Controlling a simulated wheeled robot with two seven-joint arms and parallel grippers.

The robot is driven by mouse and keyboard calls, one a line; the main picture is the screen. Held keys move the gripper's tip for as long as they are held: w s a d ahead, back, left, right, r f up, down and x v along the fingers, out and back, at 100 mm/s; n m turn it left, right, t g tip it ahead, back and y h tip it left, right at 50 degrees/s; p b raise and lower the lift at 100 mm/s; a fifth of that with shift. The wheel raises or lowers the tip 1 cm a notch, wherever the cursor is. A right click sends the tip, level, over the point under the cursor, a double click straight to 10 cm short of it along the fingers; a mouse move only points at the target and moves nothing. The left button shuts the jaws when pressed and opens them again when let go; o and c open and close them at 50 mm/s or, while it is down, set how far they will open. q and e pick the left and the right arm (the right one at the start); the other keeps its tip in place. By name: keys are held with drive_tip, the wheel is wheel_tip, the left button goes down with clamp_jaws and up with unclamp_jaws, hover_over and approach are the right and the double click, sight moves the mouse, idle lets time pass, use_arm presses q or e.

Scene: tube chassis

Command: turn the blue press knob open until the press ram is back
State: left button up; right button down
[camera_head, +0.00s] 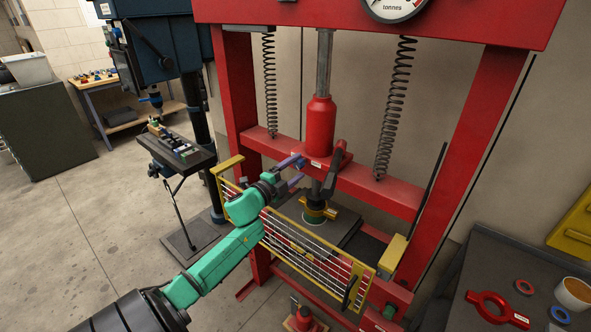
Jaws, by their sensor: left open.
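The red hydraulic press (235,90) stands in the middle of the view. Its red cylinder (320,125) sits on the crossbeam with a bare steel rod (325,60) above it. A small blue knob (301,163) shows at the beam's lower front, just left of the cylinder's base. My left gripper (297,170) is open, its purple-grey fingers pointing right, close to the knob; I cannot tell whether they touch it. A dark press piece (317,190) stands over a brass-coloured part (318,213) below the beam. My right gripper is not in view.
Two coil springs (394,105) hang beside the cylinder.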

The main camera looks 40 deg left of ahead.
use_arm(q)
drive_tip(key=s+b, duration=0.3)
drive_tip(key=s, duration=1.1)
drive_tip(key=shift+s+d+f, duration=0.15)
drive_tip(key=shift+s, duration=0.15)
drive_tip(key=shift+f, duration=0.1)
drive_tip(key=s+a+f+n+g+y, duration=0.1)
drive_tip(key=s+f+n+g, duration=0.2)
drive_tip(key=f, duration=0.9)
drive_tip(key=s+f+n+g+y, duration=0.1)
drive_tip(key=s+f+n+g, duration=0.25)
drive_tip(key=f, duration=0.85)
drive_tip(key=s+a+f+n+g+y, duration=0.15)
drive_tip(key=f+n, duration=0.25)
drive_tip(key=f, duration=0.8)
drive_tip(key=s+d+f+n+g+h, duration=0.3)
drive_tip(key=s+d+f+g, duration=0.6)
drive_tip(key=s+d+f, duration=1.1)
drive_tip(key=s+f+h, duration=0.1)
drive_tip(key=s+f, duration=0.1)
drive_tip(key=s, duration=0.1)
drive_tip(key=shift+d+f+b, duration=0.25)
drive_tip(key=shift+b, duration=0.15)
